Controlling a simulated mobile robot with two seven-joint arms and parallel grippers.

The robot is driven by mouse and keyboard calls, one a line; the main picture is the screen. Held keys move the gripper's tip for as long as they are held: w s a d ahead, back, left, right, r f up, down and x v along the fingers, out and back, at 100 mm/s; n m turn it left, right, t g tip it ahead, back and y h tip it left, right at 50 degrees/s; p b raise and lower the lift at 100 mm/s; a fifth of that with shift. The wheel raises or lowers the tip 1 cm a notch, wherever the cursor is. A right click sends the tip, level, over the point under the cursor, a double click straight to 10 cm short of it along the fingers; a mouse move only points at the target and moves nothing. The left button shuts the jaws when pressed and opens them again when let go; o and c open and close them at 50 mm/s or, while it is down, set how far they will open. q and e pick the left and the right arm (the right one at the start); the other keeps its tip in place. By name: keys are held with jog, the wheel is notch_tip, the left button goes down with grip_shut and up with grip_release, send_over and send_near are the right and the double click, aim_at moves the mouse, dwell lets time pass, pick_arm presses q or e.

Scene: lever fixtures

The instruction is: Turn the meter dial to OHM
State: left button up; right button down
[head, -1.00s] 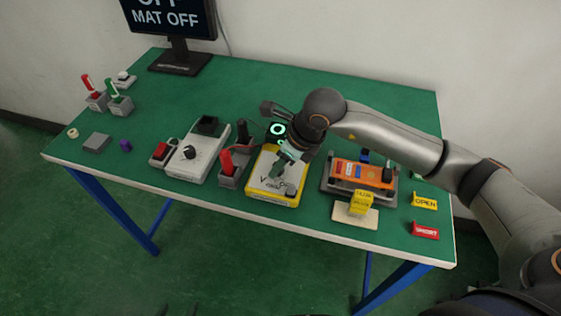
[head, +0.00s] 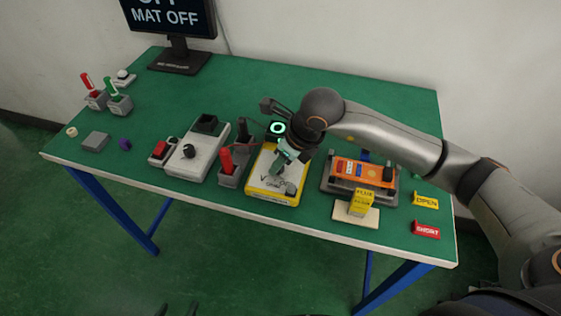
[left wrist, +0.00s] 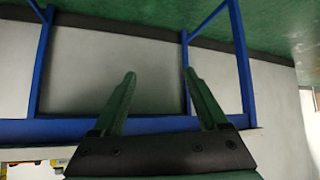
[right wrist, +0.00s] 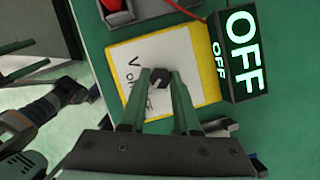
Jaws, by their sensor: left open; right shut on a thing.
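The meter (head: 257,190) is a yellow-edged box with a pale face near the table's front edge. Its black dial (right wrist: 159,78) shows in the right wrist view, beside the printed marks V, OFF and OHM. My right gripper (right wrist: 161,76) is shut on the dial, with one finger on each side. In the head view my right gripper (head: 283,179) hides the dial. Which mark the dial points at is hard to tell. A display (right wrist: 239,60) beside the meter reads OFF. My left gripper (head: 177,309) is open and empty below the table's front; its open fingers (left wrist: 159,78) show in the left wrist view.
Left of the meter stand a grey holder with red and black handles (head: 228,172) and a grey box with a black knob (head: 187,165). To the right are an orange unit (head: 362,173), a yellow block (head: 361,201), and OPEN (head: 425,201) and SHORT (head: 426,230) tags.

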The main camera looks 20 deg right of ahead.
jog(key=m+h+b, duration=0.1)
jog(key=m, duration=0.1)
jog(key=m+b, duration=0.1)
jog(key=m, duration=0.1)
jog(key=shift+a+m+t+h, duration=0.15)
jog(key=shift+m+t+h, duration=0.25)
jog(key=shift+m+b, duration=0.55)
jog(key=shift+m, duration=0.05)
jog(key=shift+m+h, duration=0.4)
jog(key=shift+m, duration=0.1)
jog(key=shift+m+b, duration=0.3)
jog(key=shift+m, duration=0.1)
jog(key=c, duration=0.6)
grip_release()
jog(key=shift+c, duration=0.2)
jog(key=shift+s+r, duration=0.1)
